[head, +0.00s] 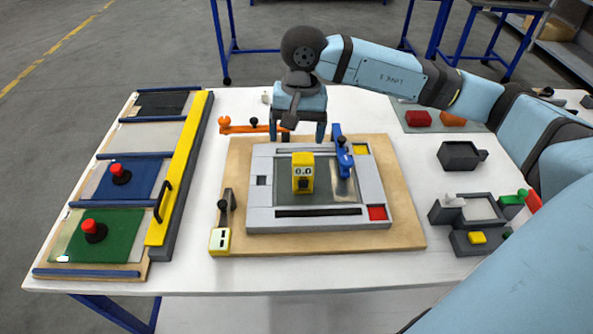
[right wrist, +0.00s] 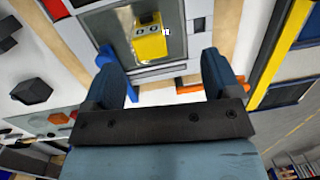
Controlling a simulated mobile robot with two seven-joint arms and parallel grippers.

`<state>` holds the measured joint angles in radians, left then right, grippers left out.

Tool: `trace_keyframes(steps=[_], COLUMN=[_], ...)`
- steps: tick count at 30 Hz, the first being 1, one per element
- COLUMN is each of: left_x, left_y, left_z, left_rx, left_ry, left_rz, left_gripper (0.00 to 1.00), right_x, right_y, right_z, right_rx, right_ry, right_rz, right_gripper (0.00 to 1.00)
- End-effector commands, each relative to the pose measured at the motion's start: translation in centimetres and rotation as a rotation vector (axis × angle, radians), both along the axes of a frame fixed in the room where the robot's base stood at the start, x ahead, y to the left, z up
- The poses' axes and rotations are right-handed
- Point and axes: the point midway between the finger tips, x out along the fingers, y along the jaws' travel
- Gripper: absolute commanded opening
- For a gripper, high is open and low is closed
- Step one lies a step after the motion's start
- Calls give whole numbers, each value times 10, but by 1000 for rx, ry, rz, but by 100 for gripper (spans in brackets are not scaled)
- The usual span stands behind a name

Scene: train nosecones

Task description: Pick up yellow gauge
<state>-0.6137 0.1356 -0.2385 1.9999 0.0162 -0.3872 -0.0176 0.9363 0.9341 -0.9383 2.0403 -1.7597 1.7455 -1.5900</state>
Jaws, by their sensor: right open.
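The yellow gauge (head: 303,181) stands on the dark central plate of a grey frame (head: 260,215) and shows "0.0". It also appears in the right wrist view (right wrist: 152,46), beyond my fingers. My right gripper (head: 298,134) is open and empty, pointing down behind the frame's far edge in the head view. It is apart from the gauge, which lies nearer the table's front. Its two fingers also show in the right wrist view (right wrist: 163,72), with nothing between them. My left gripper is in neither view.
A blue clamp-like tool (head: 342,155) stands just right of the gauge. An orange tool (head: 245,126) lies behind the frame, close to my right gripper. A yellow-and-black tool (head: 220,241) lies at the wooden board's left. Panels with red knobs (head: 89,226) fill the table's left side.

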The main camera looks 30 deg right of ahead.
Motion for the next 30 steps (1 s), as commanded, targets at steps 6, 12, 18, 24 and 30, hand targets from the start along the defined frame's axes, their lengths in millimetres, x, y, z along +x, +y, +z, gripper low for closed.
trace_keyframes(steps=[6, 12, 18, 24, 30], left_x=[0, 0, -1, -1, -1], left_y=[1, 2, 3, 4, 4], left_z=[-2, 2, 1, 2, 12], left_rx=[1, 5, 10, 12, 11], left_ry=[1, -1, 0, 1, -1], left_rz=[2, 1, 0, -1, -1], left_gripper=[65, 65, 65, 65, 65], right_x=[6, 6, 6, 6, 6], right_y=[-25, -25, -25, -25, -25], right_z=[-2, -42, -69, -80, -105], right_rx=[-115, -113, -111, -111, -111], right_ry=[-37, -34, -38, -38, -35], right_rz=[31, 29, 29, 28, 29], right_gripper=[83, 83, 83, 83, 83])
